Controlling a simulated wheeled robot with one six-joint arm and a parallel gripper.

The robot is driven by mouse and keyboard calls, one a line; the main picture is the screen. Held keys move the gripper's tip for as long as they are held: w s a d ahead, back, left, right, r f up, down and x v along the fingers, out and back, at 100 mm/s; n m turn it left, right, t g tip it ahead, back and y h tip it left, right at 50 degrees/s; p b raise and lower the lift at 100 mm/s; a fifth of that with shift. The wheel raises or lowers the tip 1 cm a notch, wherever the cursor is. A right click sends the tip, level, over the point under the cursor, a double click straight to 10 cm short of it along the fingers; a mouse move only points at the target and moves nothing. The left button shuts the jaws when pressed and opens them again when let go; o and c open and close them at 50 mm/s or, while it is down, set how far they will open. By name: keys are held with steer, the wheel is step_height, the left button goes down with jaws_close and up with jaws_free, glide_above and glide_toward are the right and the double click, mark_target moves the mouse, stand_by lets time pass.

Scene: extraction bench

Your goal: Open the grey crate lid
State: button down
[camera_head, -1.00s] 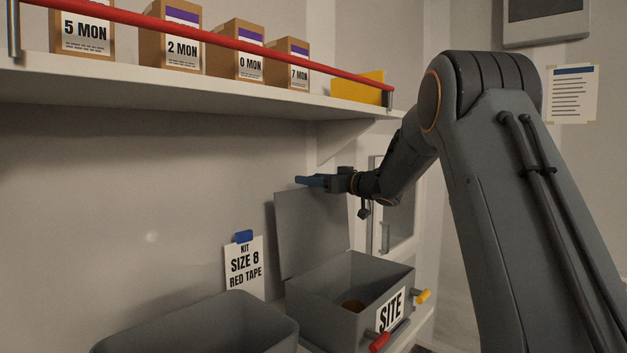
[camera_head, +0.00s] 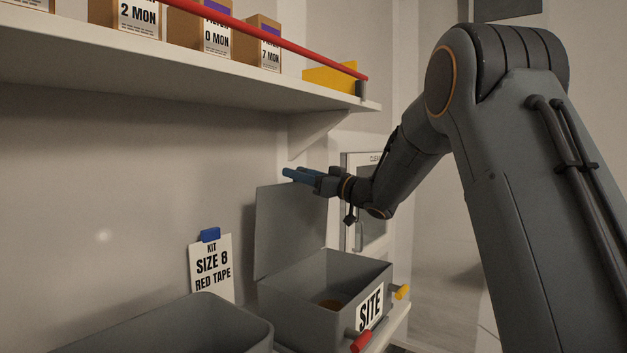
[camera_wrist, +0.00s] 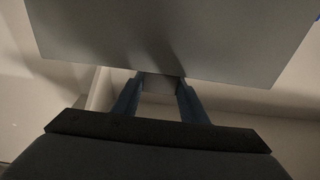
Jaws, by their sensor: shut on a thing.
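The grey crate (camera_head: 300,285) labelled SITE stands on the bench, its inside visible with a round brownish thing (camera_head: 331,304) in it. Its grey lid (camera_head: 285,230) stands raised, roughly upright, at the crate's back left edge. My gripper (camera_head: 290,174) is at the lid's top edge. In the wrist view the lid (camera_wrist: 170,40) fills the upper part, and the blue fingers of my gripper (camera_wrist: 158,85) reach its edge. My gripper is shut on the lid; the exact contact is partly hidden.
A second grey bin (camera_head: 190,330) stands at the front left. A KIT SIZE 8 RED TAPE card (camera_head: 212,268) is behind it. A shelf (camera_head: 200,70) with boxes and a red rail (camera_head: 270,40) hangs above my gripper. Red (camera_head: 361,342) and yellow (camera_head: 402,292) handles stick out by the crate.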

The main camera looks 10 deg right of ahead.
steer(key=shift+s+a, duration=0.1)
steer(key=shift+a, duration=0.05)
steer(key=c, duration=1.1)
jaws_free()
steer(key=b+v, duration=0.2)
steer(key=v, duration=0.6)
